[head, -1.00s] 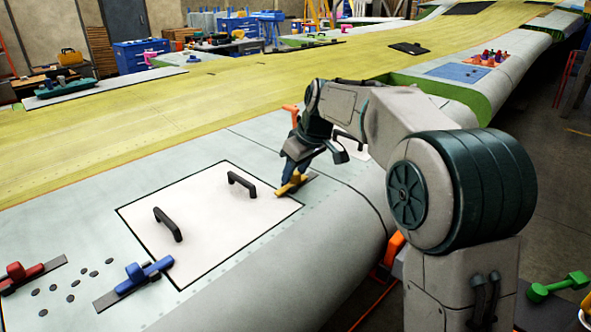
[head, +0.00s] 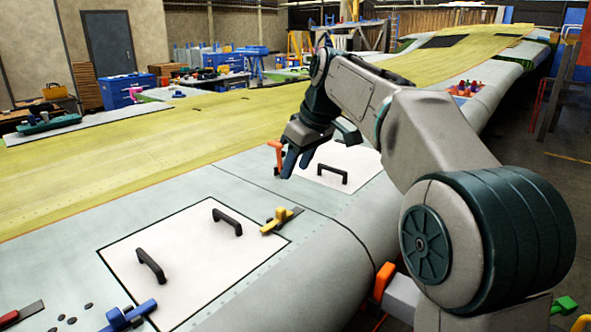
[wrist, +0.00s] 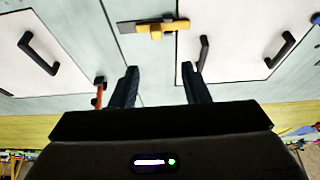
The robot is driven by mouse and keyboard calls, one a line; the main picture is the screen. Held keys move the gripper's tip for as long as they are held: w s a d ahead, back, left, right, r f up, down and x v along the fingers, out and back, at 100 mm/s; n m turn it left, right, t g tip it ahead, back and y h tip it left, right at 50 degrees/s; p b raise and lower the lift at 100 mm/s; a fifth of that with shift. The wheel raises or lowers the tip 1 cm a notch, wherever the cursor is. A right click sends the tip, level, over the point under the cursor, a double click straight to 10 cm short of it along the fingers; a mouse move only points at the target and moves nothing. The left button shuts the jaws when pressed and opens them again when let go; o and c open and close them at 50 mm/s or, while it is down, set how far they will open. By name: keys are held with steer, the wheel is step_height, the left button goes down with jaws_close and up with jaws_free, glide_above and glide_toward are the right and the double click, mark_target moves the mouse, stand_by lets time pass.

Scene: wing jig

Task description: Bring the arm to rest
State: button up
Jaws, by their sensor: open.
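My gripper (head: 293,162) is open and empty, raised above the wing surface. In the wrist view its two dark fingers (wrist: 158,72) stand apart with nothing between them. The yellow clamp (head: 281,221) lies on its dark strip at the right edge of the near white panel (head: 185,262), clear of my fingers. The same yellow clamp shows at the top of the wrist view (wrist: 155,29). An orange upright handle (head: 276,156) stands just beside my gripper in the head view.
The near panel has two black handles (head: 227,222). A second white panel (head: 352,163) with a black handle (head: 332,174) lies beyond, partly behind my arm. A blue clamp (head: 128,316) and a red clamp (head: 22,314) sit at the lower left.

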steer(key=s+d+f+m+h, duration=0.1)
steer(key=s+d+f+m, duration=0.2)
steer(key=s, duration=0.6)
steer(key=s+d+f+m+h, duration=0.1)
steer(key=s+d+f+m, duration=0.3)
steer(key=s+d+f, duration=0.4)
steer(key=s+d+f+m+h, duration=0.1)
steer(key=s+d+f+m, duration=0.2)
steer(key=s+f, duration=0.6)
steer(key=shift+s+d+f+m+h, duration=0.25)
steer(key=shift+s+d, duration=0.4)
steer(key=shift+d, duration=0.6)
steer(key=shift+r, duration=0.1)
